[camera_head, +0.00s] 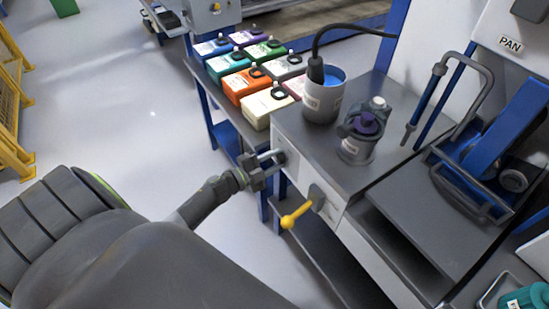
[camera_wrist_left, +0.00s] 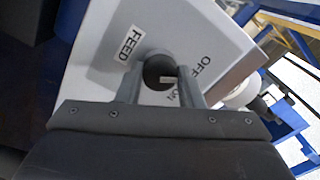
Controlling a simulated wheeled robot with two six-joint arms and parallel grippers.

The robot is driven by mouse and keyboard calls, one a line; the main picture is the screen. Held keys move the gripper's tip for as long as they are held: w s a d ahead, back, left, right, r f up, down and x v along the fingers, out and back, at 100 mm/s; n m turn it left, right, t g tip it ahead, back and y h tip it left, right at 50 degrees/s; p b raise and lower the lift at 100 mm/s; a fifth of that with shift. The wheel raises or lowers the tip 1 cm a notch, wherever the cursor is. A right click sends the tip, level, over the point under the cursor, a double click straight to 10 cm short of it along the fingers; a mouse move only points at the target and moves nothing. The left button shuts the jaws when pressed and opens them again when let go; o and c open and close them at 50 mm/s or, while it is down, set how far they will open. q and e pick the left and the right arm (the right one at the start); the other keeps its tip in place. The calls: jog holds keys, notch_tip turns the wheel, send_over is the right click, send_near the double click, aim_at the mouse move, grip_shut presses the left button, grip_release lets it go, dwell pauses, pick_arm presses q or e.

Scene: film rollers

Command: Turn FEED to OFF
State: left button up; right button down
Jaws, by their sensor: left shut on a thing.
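The FEED knob (camera_wrist_left: 158,71) is a dark round knob on a light grey panel (camera_wrist_left: 90,72). My left gripper (camera_wrist_left: 160,80) has one finger on each side of it and is shut on it. In the wrist view the FEED label (camera_wrist_left: 131,43) lies up and left of the knob, the OFF label (camera_wrist_left: 206,66) to its right, and the ON label (camera_wrist_left: 173,96) just below, partly hidden by a finger. A small pale mark shows on the knob; I cannot tell which label it points to. In the head view my left gripper (camera_head: 270,164) meets the panel on the bench's left side. My right gripper is out of view.
A yellow-handled valve (camera_head: 296,214) sticks out right of the gripper. A metal pot (camera_head: 322,98) with blue liquid and a small purple-topped device (camera_head: 361,132) stand on the bench (camera_head: 310,140). Several coloured containers (camera_head: 246,84) stand behind.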

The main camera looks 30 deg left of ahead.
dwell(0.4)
pick_arm(q)
jog(key=o, duration=1)
jog(key=shift+c, duration=0.2)
jog(key=b+v, duration=0.2)
jog(key=v, duration=1.5)
jog(key=shift+s, duration=0.2)
